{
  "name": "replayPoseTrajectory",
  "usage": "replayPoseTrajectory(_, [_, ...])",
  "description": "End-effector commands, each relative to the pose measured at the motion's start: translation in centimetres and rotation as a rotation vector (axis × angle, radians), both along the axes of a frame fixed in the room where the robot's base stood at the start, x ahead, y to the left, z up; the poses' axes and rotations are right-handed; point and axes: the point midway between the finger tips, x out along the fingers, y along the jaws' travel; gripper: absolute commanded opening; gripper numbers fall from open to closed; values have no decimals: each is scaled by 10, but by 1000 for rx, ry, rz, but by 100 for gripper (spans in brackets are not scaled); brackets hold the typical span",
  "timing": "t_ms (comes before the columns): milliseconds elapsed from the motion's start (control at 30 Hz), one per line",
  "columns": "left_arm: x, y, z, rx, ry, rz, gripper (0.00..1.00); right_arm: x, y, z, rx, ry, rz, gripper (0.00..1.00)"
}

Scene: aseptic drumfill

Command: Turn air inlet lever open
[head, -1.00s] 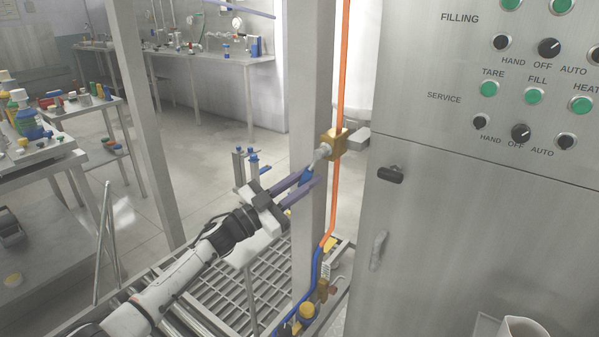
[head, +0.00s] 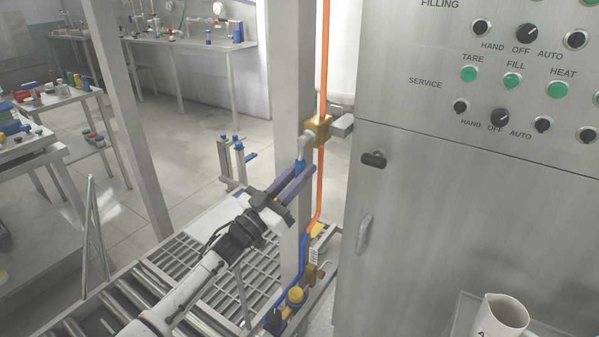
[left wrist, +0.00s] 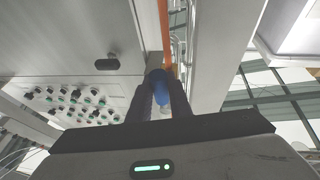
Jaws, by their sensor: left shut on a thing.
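The air inlet valve is a brass block (head: 318,130) on the orange pipe in front of the metal post. Its lever (head: 304,150) has a pale metal arm and a blue grip, and it hangs down and slightly left from the valve. My left gripper (head: 304,170) is shut on the blue grip at the lever's lower end. The left wrist view shows the blue grip (left wrist: 161,92) between the two dark fingers. The fingers hide part of the grip. My right gripper is in neither current view.
The steel control cabinet (head: 440,230) stands close on the right, with a black latch (head: 373,159) facing the valve. The orange pipe (head: 325,60) runs vertically beside the post (head: 292,90). A roller conveyor (head: 80,318) lies below. A white mug (head: 503,315) is at bottom right.

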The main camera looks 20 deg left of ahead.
Motion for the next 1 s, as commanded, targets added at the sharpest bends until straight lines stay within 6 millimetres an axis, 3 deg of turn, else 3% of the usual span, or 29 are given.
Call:
replayPoseTrajectory(167, [0, -2, 0, -13, 3, -7, 0, 0, 0, 0, 0, -1, 1, 69])
replayPoseTrajectory(200, [-1, -2, 0, -13, 3, -7, 21, 0, 0, 0, 0, -1, 1, 69])
replayPoseTrajectory(300, [0, -2, 0, -12, 2, -6, 36, 0, 0, 0, 0, -1, 1, 69])
replayPoseTrajectory(667, [-4, 1, -2, -7, 2, -4, 36, 2, 0, 2, 1, -6, 1, 69])
replayPoseTrajectory(1000, [-57, 20, -28, -6, 4, -4, 36, 2, 1, -1, 1, -6, 2, 69])
